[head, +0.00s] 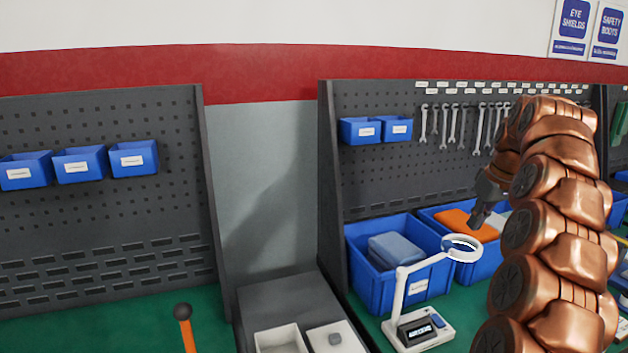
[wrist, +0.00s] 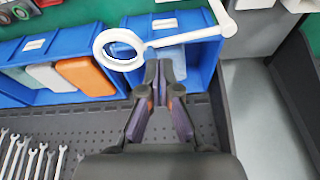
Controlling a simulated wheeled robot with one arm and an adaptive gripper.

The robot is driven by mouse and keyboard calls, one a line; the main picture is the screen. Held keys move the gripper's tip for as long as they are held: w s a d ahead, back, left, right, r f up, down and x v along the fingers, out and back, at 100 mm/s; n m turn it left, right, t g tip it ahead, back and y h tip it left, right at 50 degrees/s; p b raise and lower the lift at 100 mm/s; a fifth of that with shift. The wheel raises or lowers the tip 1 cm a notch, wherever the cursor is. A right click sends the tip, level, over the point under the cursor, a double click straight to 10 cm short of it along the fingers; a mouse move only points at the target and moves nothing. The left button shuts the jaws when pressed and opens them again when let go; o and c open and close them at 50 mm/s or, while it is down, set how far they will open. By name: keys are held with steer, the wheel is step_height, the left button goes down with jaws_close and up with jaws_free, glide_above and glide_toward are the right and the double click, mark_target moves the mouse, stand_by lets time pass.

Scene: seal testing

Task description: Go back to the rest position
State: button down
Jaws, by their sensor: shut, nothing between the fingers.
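My gripper (head: 482,214) is shut and empty. In the head view it hangs from my copper-coloured arm, in front of the pegboard and near the ring of a white magnifier lamp (head: 400,290). In the wrist view my gripper (wrist: 166,68) points toward the blue bins, with the lamp's ring (wrist: 118,49) just left of the fingertips. I cannot tell the exact gap between fingers and lamp.
A blue bin (head: 376,300) with a grey-blue item stands left of another bin holding an orange item (head: 462,222). Wrenches (head: 452,125) hang on the pegboard behind. A grey block with two white trays (head: 281,341) stands in front. An orange-handled tool (head: 187,335) is at the left.

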steer(key=s+a+f+g, duration=0.2)
steer(key=s+a+f, duration=0.1)
steer(key=s+a, duration=1.45)
steer(key=s+a+f+g, duration=0.1)
steer(key=s+f, duration=0.3)
steer(key=s, duration=0.4)
steer(key=s+a+f+m+g, duration=0.1)
steer(key=s+a+f, duration=0.1)
steer(key=s+f, duration=0.3)
steer(key=s+a+f+m+g+h, duration=0.1)
steer(key=s+f, duration=0.3)
steer(key=s, duration=0.9)
steer(key=shift+a+f, duration=0.35)
steer(key=shift+a, duration=0.35)
